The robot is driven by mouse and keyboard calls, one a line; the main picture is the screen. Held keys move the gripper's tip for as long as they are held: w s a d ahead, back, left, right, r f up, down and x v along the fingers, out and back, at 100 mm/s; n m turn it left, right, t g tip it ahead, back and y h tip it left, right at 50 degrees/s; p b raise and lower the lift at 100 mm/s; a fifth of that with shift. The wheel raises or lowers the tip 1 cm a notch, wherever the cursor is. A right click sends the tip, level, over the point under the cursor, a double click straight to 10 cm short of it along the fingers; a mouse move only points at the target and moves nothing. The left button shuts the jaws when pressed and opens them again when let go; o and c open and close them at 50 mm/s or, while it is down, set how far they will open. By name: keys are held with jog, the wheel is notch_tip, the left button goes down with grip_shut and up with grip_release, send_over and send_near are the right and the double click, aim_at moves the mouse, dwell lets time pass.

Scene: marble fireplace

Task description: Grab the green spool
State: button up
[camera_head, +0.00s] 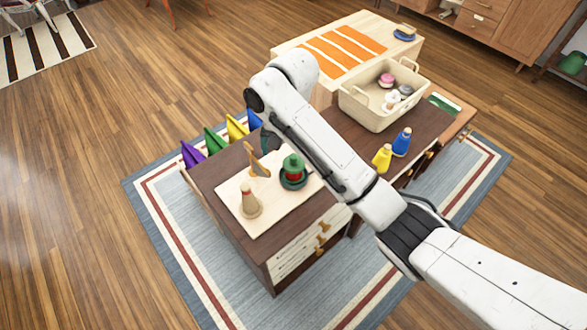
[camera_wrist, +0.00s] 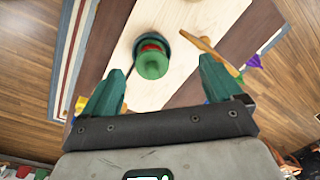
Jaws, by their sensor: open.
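The green spool (camera_head: 293,164) is a small green piece with a red band. It stands upright in a dark teal dish (camera_head: 291,183) on a pale board (camera_head: 272,220), on the dark-topped cabinet. In the wrist view the green spool (camera_wrist: 152,64) shows between and beyond the fingers, left of centre. My gripper (camera_wrist: 162,68) is open, its two teal fingers apart with nothing between their tips. They look apart from the spool. In the head view my arm mostly hides the gripper; a bit of teal shows beside the arm.
A wooden tool (camera_head: 257,162) and a beige cone (camera_head: 249,201) are near the dish. Yellow (camera_head: 382,159) and blue (camera_head: 401,143) bottle-shaped pieces stand to the right. A cream basket (camera_head: 370,108) with several items is behind. Coloured flags line the cabinet's far left edge.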

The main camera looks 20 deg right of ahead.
aim_at(293, 156)
jog(key=shift+w+d+r+m+h, duration=0.4)
jog(key=shift+w+d+r+m, duration=0.1)
jog(key=shift+w+d+r, duration=0.5)
jog(key=shift+w+d+f, duration=0.1)
jog(key=shift+w+d, duration=0.05)
jog(key=shift+d, duration=0.05)
jog(key=f, duration=1)
jog(key=shift+w+d+f, duration=0.15)
jog(key=shift+d+f, duration=0.05)
jog(key=shift+d, duration=0.15)
jog(key=c, duration=1.5)
jog(key=shift+r, duration=0.1)
